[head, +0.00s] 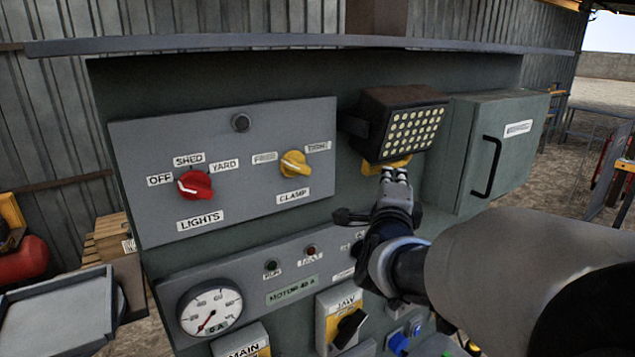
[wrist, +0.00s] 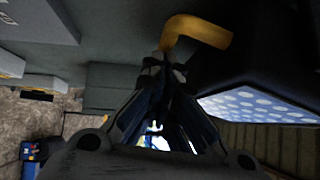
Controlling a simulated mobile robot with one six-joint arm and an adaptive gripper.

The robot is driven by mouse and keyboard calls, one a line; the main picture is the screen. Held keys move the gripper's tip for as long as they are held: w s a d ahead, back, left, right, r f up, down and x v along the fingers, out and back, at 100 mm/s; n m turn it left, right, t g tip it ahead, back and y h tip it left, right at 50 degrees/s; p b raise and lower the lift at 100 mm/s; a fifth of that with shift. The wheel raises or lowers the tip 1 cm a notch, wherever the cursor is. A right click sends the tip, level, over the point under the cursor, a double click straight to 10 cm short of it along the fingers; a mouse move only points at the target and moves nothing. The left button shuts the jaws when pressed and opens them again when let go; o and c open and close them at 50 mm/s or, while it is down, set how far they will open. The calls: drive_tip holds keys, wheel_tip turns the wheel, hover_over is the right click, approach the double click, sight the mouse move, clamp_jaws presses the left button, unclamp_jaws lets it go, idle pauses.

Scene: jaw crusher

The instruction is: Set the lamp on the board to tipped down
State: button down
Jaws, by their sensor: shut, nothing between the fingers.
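The lamp (head: 402,122) is a dark box with a grid of pale round lights, mounted at the upper right of the board (head: 345,215). Its lit face looks outward from the board in the head view. In the wrist view the lamp face (wrist: 262,106) is at the right. A yellow handle (head: 372,167) sticks out under the lamp; the wrist view shows it bent like a hook (wrist: 205,30). My gripper (head: 394,174) is shut and empty, fingers pointing up, its tips at or just below the handle. I cannot tell whether they touch it.
A grey cabinet door (head: 460,150) with a black handle stands close right of the lamp. Left are the red lights knob (head: 195,184) and yellow clamp knob (head: 295,164). A ledge (head: 300,42) runs above. A gauge (head: 210,309) and switches lie below.

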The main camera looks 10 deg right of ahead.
sight(375, 167)
drive_tip(key=shift+w+a+t+b, duration=0.15)
drive_tip(key=shift+w+t+b, duration=0.15)
drive_tip(key=shift+b, duration=0.95)
drive_tip(key=w+m+h+b, duration=0.1)
drive_tip(key=b, duration=0.5)
drive_tip(key=w+a+m+t+h+b, duration=0.1)
drive_tip(key=w+m+b, duration=0.1)
drive_tip(key=b, duration=0.4)
drive_tip(key=shift+m+t, duration=0.3)
drive_tip(key=shift+w+a+r+b, duration=0.25)
drive_tip(key=shift+w+b, duration=0.2)
drive_tip(key=shift+b, duration=0.45)
drive_tip(key=shift+w, duration=0.2)
